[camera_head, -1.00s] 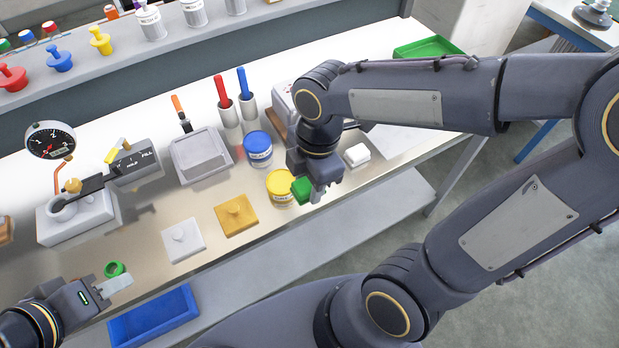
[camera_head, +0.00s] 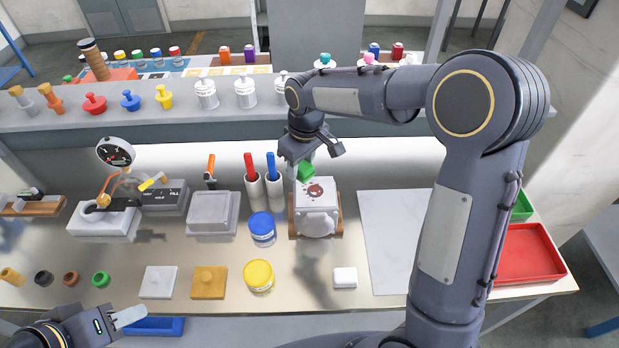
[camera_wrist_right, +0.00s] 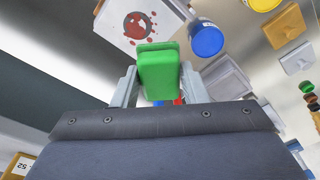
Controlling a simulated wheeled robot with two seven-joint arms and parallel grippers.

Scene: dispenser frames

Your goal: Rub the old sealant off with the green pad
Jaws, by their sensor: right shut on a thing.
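My right gripper (camera_head: 303,165) is shut on the green pad (camera_head: 306,172), which also shows between the fingers in the right wrist view (camera_wrist_right: 158,72). The pad is just above the far edge of a white block-shaped housing (camera_head: 317,212). I cannot tell whether it touches. Dark red old sealant (camera_head: 315,190) marks the housing's top face, a round patch with spots around it. It also shows in the right wrist view (camera_wrist_right: 137,25), beyond the pad. My left gripper (camera_head: 128,316) is at the lower left, empty, above the front edge near a blue tray; its finger gap is not clear.
The housing sits on a brown wooden base (camera_head: 292,222). A blue tub (camera_head: 262,229), a yellow tub (camera_head: 258,275) and cups with red and blue handles (camera_head: 254,185) stand left of it. A white block (camera_head: 345,277) lies in front. A pale mat (camera_head: 392,230) is to the right.

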